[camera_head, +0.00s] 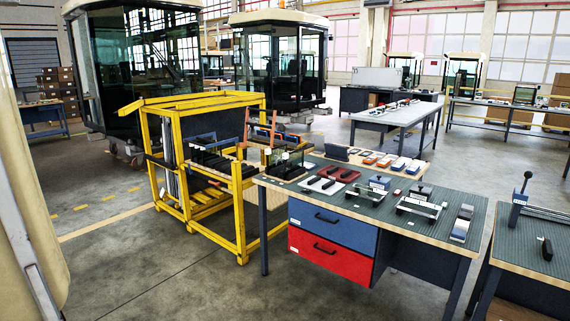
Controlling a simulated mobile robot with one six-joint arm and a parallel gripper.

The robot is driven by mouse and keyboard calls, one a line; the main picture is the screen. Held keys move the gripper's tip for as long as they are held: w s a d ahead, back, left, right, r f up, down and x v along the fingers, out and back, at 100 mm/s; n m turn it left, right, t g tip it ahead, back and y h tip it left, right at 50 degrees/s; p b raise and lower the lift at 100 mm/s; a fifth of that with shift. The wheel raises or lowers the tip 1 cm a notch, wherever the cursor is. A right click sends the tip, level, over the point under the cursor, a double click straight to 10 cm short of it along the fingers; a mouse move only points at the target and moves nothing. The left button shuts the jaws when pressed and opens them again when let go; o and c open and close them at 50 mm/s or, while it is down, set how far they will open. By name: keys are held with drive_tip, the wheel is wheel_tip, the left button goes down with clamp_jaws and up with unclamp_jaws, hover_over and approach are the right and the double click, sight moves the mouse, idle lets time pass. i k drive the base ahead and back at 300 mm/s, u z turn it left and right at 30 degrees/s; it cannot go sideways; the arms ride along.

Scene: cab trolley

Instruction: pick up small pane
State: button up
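I cannot pick out the small pane with certainty. A dark rack with thin upright pieces (287,166), perhaps panes, stands at the left end of the green-topped workbench (345,203). A yellow trolley (240,213) stands just left of the bench. It carries dark slotted holders (210,160), and thin upright sheets (176,170) show inside its left side. These are too small to tell apart clearly. My gripper is not in view.
The workbench has a blue drawer (332,225) and a red drawer (330,258), and several tools on top. Another bench (535,255) stands at the right. Glazed cabs (282,60) stand behind. Open floor (170,275) lies in front of the trolley. A beige shape blocks the left edge.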

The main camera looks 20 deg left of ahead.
sight(293, 160)
drive_tip(key=u, duration=0.3)
drive_tip(key=i, duration=1.65)
drive_tip(key=u, duration=0.6)
drive_tip(key=i, duration=0.9)
drive_tip(key=u, duration=0.75)
drive_tip(key=i, duration=0.6)
drive_tip(key=u, duration=0.85)
drive_tip(key=i, duration=0.8)
drive_tip(key=u, duration=0.45)
